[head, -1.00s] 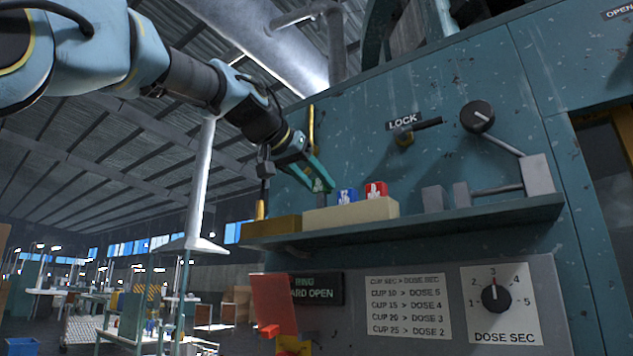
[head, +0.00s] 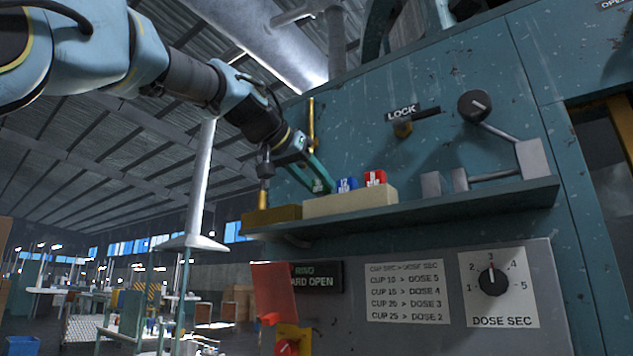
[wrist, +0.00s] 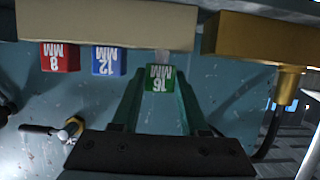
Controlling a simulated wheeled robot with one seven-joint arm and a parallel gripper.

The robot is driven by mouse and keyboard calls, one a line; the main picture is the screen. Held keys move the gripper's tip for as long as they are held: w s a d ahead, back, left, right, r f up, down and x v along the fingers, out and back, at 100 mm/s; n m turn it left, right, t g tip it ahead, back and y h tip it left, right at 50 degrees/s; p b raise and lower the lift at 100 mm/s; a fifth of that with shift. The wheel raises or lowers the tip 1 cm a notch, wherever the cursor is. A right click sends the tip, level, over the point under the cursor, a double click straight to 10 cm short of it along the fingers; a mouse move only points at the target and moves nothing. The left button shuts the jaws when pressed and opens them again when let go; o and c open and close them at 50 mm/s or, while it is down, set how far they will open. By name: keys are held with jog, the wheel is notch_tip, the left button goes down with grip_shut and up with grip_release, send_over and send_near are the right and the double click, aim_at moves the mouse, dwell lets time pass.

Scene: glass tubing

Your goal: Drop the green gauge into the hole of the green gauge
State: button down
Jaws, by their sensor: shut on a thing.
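The green gauge (wrist: 160,80), marked 16 MM, is between the fingertips of my gripper (wrist: 160,92) in the wrist view, and the jaws are shut on it. A short pale stub shows between it and the cream block (wrist: 110,28); I cannot tell whether it sits in a hole. In the head view my gripper (head: 318,184) reaches down at the left end of the cream block (head: 350,203), with the green gauge (head: 318,187) partly hidden by a finger. The blue gauge (head: 346,185) and red gauge (head: 375,178) stand in the block. The holes are not visible.
The block rests on a teal shelf (head: 450,205) on the machine wall. A brass-coloured block (head: 270,215) is close on the left. Open air lies left of the shelf.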

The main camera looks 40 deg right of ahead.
jog(key=shift+f+b, duration=0.65)
jog(key=shift+f, duration=0.1)
jog(key=shift+c, duration=1.7)
grip_release()
jog(key=shift+r, duration=0.1)
jog(key=b+v, duration=0.2)
jog(key=v, duration=0.9)
jog(key=shift+w+d, duration=0.1)
